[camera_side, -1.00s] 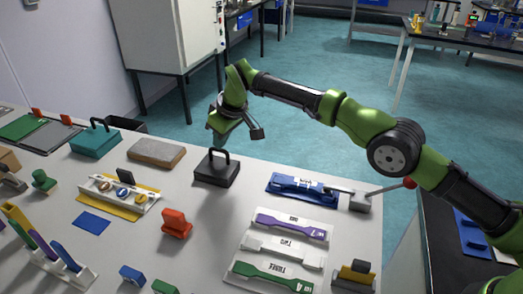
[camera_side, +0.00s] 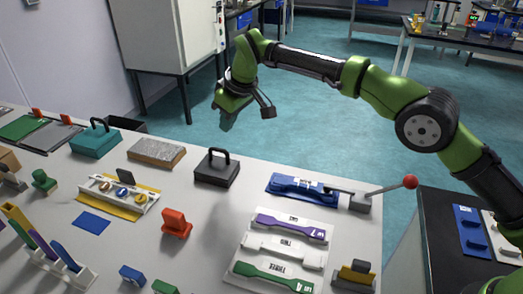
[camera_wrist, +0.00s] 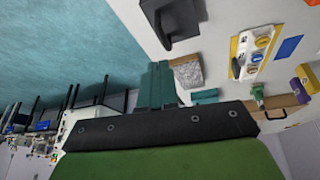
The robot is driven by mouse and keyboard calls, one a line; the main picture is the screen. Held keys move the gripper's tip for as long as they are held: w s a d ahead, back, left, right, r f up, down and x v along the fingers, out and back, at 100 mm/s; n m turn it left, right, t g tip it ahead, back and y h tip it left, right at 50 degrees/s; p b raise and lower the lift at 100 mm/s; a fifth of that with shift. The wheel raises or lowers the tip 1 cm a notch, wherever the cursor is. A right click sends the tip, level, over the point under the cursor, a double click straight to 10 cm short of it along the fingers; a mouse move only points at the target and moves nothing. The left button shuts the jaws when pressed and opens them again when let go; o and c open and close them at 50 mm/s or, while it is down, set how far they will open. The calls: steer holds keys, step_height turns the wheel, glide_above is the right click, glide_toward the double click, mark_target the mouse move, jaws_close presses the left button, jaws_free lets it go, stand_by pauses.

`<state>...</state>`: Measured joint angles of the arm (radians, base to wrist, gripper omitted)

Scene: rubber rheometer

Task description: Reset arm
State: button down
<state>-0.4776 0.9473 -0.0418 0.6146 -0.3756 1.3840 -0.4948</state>
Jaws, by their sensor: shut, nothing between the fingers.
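My green arm reaches in from the right in the side view. My gripper (camera_side: 226,118) hangs in the air above the far edge of the table, behind and above the black block with a loop handle (camera_side: 216,168). It touches nothing. In the wrist view my gripper's teal fingers (camera_wrist: 158,84) are together with nothing between them. The black handled block also shows in the wrist view (camera_wrist: 178,18), on the table beyond the fingertips.
The white table (camera_side: 200,215) holds a teal handled block (camera_side: 95,140), a grey-brown slab (camera_side: 156,152), a red block (camera_side: 175,222), a blue holder (camera_side: 300,187), a red-knobbed lever (camera_side: 410,181) and a tray of coloured specimens (camera_side: 255,245). Air around my gripper is clear.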

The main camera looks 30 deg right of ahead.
steer(key=v, duration=1)
steer(key=s+d+f+m+t, duration=0.1)
steer(key=s+d+m, duration=0.4)
steer(key=s+d, duration=0.7)
steer(key=s+d+f+m+t, duration=0.2)
steer(key=s+d+m, duration=0.3)
steer(key=s+d, duration=0.7)
steer(key=s+f, duration=0.1)
steer(key=s, duration=0.6)
steer(key=shift+s+d, duration=0.2)
steer(key=shift+s, duration=0.15)
